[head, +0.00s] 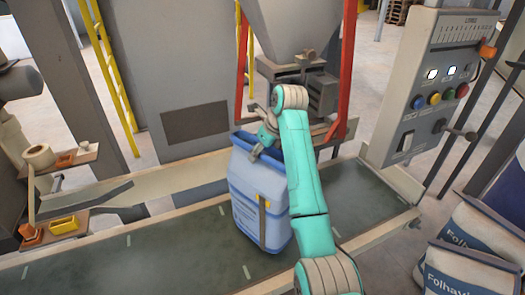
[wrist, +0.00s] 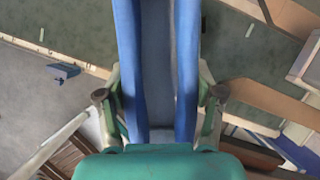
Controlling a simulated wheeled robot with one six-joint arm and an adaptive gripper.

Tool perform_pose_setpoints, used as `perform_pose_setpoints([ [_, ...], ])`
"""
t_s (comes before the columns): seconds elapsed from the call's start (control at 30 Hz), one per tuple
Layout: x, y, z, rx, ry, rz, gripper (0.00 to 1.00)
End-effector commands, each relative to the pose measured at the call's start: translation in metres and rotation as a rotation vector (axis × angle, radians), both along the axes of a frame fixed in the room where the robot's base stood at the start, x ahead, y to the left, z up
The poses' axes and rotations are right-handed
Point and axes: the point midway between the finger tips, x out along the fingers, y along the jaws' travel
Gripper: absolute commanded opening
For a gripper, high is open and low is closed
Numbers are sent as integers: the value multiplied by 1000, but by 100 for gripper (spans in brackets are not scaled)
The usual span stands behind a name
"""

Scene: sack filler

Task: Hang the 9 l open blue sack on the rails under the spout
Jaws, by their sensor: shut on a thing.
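The open blue sack (head: 258,205) hangs upright over the green belt in the head view, its dark blue mouth facing up. My gripper (head: 262,143) is shut on the sack's upper rim. In the wrist view the blue sack (wrist: 157,60) runs between the two fingers of my gripper (wrist: 160,97). The grey spout (head: 310,85) is under the hopper, behind and to the right of the sack's mouth. My arm hides part of the spout's lower area, so the rails cannot be made out clearly. I cannot tell whether the sack's bottom touches the belt.
The green conveyor belt (head: 140,255) runs below with free room on the left. Red posts (head: 347,70) flank the spout. A control panel (head: 425,85) stands at the right, with filled sacks (head: 465,262) on the floor before it. A small side shelf (head: 62,225) is at the left.

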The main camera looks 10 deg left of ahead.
Motion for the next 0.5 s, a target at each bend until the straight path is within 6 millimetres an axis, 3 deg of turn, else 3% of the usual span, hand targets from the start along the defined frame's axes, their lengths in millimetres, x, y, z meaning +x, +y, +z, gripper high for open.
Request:
perform_pose_setpoints([
  [0.43, 0, 0, -9, -1, 1, 0, 20],
  [0.47, 0, 0, -9, -1, 1, 0, 74],
  [0.5, 0, 0, -9, -1, 1, 0, 77],
])
